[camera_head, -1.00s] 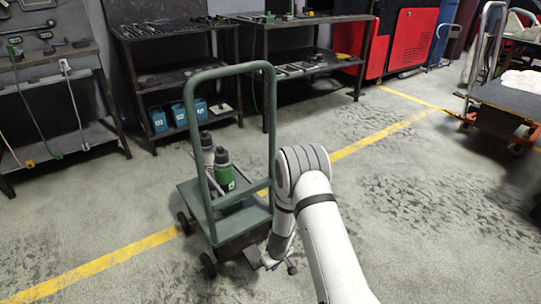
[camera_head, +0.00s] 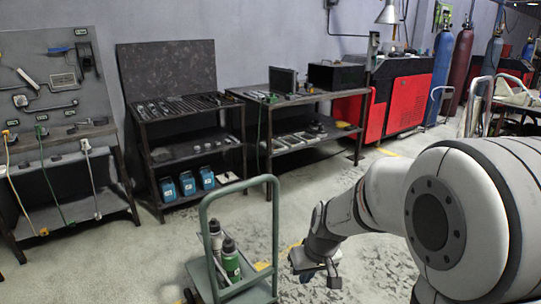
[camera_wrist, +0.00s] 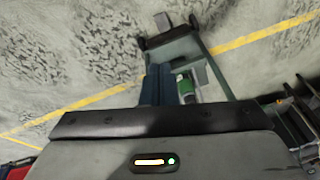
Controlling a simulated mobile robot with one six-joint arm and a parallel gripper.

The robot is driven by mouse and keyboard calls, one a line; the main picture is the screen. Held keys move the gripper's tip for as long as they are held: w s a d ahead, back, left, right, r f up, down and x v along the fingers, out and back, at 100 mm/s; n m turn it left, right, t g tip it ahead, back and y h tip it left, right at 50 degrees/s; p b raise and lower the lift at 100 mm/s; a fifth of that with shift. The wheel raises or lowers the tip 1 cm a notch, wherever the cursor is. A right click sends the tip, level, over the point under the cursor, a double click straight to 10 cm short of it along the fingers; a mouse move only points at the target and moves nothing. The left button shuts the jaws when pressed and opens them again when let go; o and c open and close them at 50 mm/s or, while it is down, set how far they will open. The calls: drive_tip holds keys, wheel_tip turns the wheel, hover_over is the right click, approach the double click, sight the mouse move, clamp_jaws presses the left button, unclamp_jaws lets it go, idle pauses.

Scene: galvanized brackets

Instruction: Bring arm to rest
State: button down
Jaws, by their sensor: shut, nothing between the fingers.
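My arm reaches in from the right in the head view, bent. My gripper (camera_head: 318,270) hangs low, to the right of a green trolley (camera_head: 272,230). In the wrist view its two dark fingers (camera_wrist: 157,85) lie together, with nothing between them. The trolley also shows beyond them in the wrist view (camera_wrist: 187,48). A green bottle (camera_head: 231,262) and a grey-topped bottle (camera_head: 215,238) stand on the trolley. The green one shows beside the fingers in the wrist view (camera_wrist: 185,87).
A tool bench (camera_head: 70,140), a rack (camera_head: 195,155) with blue bottles and another bench (camera_head: 300,105) line the wall. A red cabinet (camera_head: 408,98) and gas cylinders (camera_head: 442,70) stand at the back right. Floor between trolley and benches is clear.

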drive_tip(key=s+d+r+m+h+p, duration=0.1)
drive_tip(key=s+d+r+p, duration=0.2)
drive_tip(key=s+r+p, duration=0.2)
drive_tip(key=s+d+r+m+p, duration=0.2)
drive_tip(key=s+r+p, duration=0.4)
drive_tip(key=s+r, duration=0.5)
wheel_tip(320, 180, up, 6)
drive_tip(key=shift+d+f+h, duration=0.25)
drive_tip(key=shift+d+h, duration=0.15)
drive_tip(key=shift+d, duration=0.3)
drive_tip(key=shift+s, duration=0.1)
